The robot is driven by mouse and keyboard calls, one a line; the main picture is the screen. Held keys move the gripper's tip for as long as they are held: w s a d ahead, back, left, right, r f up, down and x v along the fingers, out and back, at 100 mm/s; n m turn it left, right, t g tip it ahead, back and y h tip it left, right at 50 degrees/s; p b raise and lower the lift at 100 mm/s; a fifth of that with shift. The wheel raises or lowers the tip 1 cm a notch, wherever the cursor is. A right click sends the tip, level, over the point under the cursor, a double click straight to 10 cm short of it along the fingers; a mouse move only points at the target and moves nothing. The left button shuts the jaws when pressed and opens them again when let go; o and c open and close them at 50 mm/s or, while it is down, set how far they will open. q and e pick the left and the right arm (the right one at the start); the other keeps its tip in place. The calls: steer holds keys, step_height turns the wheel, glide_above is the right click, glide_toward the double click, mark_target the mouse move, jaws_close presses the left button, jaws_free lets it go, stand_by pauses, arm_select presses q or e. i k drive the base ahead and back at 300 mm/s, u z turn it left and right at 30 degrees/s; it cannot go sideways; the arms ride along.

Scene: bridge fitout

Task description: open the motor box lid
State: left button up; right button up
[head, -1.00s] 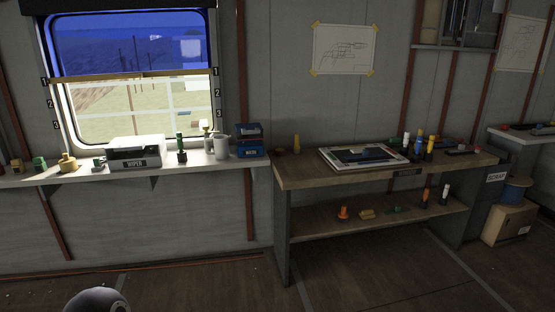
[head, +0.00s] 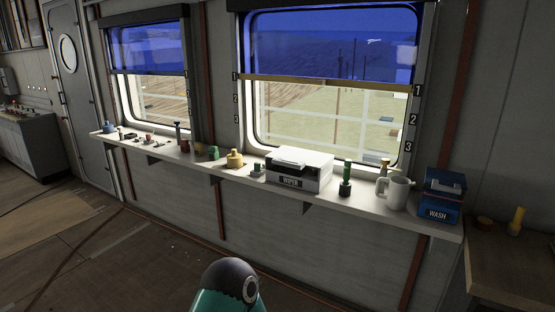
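A white box with a dark front label reading "WIPER" (head: 299,169) stands on the window shelf, below the right-hand window. Its top looks like a pale lid lying on it; I cannot tell whether it is fully shut. A blue box labelled "WASH" (head: 440,196) stands at the right end of the same shelf. No box in view is labelled as a motor box. Neither gripper is in view. A dark rounded part with a teal section at the bottom centre looks like part of my own body.
The narrow shelf (head: 335,208) also holds a white mug (head: 395,192), a green-handled item (head: 346,178), a yellow pot (head: 235,159) and several small things. A wooden bench (head: 510,265) stands at the right. A console (head: 35,145) stands far left. The floor before the shelf is clear.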

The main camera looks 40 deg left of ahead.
mark_target(287, 156)
steer(key=u, duration=0.35)
steer(key=i, duration=1.35)
steer(key=u, duration=0.8)
steer(key=i, duration=0.6)
steer(key=u, duration=0.15)
steer(key=k, duration=0.9)
steer(key=u, duration=0.2)
steer(key=i, duration=0.9)
steer(key=z, duration=0.1)
